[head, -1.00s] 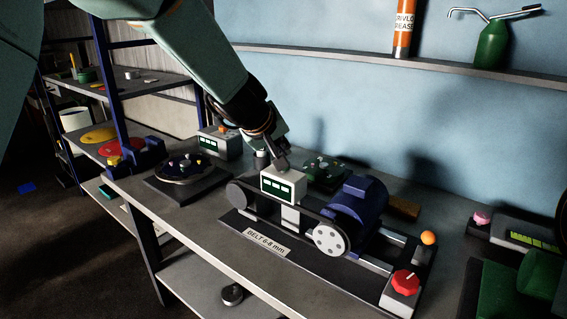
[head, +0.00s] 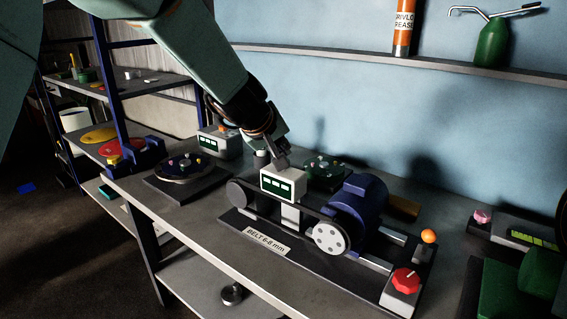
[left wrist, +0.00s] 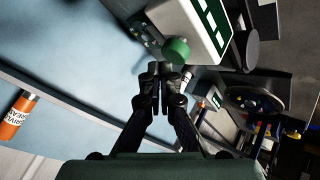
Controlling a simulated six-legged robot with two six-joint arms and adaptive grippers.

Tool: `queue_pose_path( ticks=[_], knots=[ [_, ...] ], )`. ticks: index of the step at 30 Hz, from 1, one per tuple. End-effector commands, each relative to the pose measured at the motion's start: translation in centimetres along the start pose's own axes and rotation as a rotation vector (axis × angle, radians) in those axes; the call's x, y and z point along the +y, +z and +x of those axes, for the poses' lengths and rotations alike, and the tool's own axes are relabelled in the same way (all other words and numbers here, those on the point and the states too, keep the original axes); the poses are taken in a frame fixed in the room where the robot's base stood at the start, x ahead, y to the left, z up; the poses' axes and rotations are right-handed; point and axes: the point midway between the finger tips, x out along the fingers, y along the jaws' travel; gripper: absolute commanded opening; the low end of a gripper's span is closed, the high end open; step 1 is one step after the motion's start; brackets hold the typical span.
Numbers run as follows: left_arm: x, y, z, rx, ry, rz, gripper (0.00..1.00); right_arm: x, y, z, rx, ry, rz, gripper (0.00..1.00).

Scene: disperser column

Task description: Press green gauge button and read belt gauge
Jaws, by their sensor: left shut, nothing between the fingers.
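The belt gauge is a pale box (head: 284,184) with a dark green display showing light blocks, on a post at the belt rig (head: 332,238). A label reading "BELT 6-8 mm" (head: 265,242) lies on its base. In the left wrist view the gauge (left wrist: 190,22) is at the top, with its round green button (left wrist: 176,50) facing my fingers. My left gripper (head: 281,162) is shut and empty, its tips just above the gauge top. In the wrist view its fingertips (left wrist: 166,70) are close beside the button; I cannot tell whether they touch. My right gripper is not in view.
A blue motor (head: 358,208) and a red knob (head: 404,281) stand right of the gauge. A round dial plate (head: 184,168) and another grey box (head: 220,143) are to its left. A wall shelf (head: 380,60) holds an orange tube (head: 403,28) and green oil can (head: 491,42).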

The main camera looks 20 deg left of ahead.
Motion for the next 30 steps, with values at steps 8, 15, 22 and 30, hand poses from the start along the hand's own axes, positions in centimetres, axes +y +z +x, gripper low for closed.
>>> queue_pose_path(
  ticks=[8, 15, 22, 30],
  knots=[
    [-0.11, 0.14, 0.14, 0.000, 0.000, -0.001, 0.00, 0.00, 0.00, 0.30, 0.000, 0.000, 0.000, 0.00],
    [-0.15, 0.18, 0.20, 0.000, 0.000, -0.001, 0.00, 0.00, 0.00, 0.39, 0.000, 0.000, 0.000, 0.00],
    [-0.27, 0.30, 0.37, 0.000, 0.000, -0.001, 0.00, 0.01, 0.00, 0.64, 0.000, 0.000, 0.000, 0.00],
    [-0.41, 0.43, 0.55, 0.000, 0.000, -0.001, 0.00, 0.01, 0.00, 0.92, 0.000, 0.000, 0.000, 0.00]
  ],
)
